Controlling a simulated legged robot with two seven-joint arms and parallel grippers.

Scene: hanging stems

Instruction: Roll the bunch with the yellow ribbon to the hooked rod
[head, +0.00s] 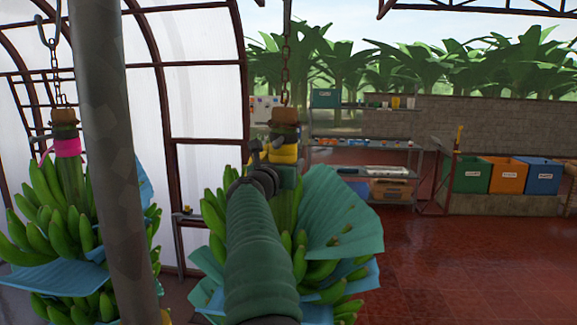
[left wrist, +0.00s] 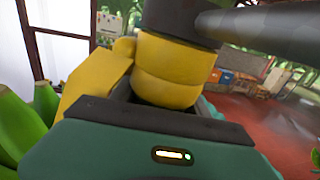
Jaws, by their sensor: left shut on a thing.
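The bunch with the yellow ribbon (head: 284,153) hangs from a chain in the middle of the head view, with green bananas and blue sheets around it. My left arm reaches up in front of it. My left gripper (head: 280,168) is shut on its stem at the yellow ribbon, hiding part of the stem. In the left wrist view the yellow band (left wrist: 168,75) sits between the jaws, under a dark collar. I cannot pick out the hooked rod with certainty. My right gripper is not in view.
A bunch with a pink ribbon (head: 66,148) hangs at the left, partly behind a thick grey post (head: 112,150). A shelf rack (head: 365,142) stands behind. Green, orange and blue bins (head: 507,176) stand at the right. The red tiled floor (head: 450,260) at right is clear.

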